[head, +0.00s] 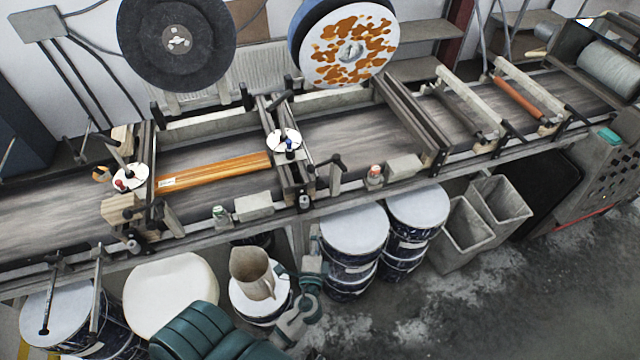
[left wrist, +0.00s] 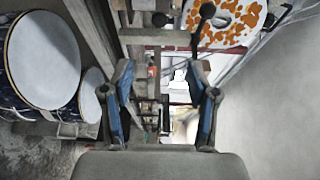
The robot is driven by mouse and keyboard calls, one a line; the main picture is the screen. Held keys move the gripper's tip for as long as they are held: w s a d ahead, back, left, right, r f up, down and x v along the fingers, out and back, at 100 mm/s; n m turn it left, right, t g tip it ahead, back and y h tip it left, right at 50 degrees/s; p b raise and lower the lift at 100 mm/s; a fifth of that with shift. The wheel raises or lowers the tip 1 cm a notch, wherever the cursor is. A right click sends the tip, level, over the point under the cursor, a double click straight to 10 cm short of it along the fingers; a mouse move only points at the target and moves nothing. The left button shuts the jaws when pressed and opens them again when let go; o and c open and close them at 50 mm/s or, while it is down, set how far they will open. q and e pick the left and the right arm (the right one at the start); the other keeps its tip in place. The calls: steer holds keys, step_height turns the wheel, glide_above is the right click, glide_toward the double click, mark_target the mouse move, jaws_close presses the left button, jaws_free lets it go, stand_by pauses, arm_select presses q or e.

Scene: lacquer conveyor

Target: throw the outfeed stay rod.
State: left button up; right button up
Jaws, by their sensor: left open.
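I cannot tell for sure which part is the outfeed stay rod. Several dark-handled levers stand along the conveyor's near edge, one at the middle station (head: 331,163) and one farther right (head: 514,131). In the left wrist view a dark ball-ended lever (left wrist: 205,14) shows above the fingers. My left gripper (head: 312,264) is below the conveyor's front rail, apart from the levers. Its blue fingers (left wrist: 164,100) are spread with nothing held between them. My right gripper is not in view.
The conveyor (head: 350,130) runs across the view, carrying an orange-brown plank (head: 215,172). Below it stand drums (head: 354,230), a beige jug (head: 253,272) on a white lid, and grey bins (head: 463,232). Round discs (head: 345,25) rise behind. The floor at lower right is clear.

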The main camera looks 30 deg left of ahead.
arm_select(q)
steer(key=v, duration=1.2)
steer(key=shift+w+f, duration=0.1)
steer(key=shift+f, duration=0.05)
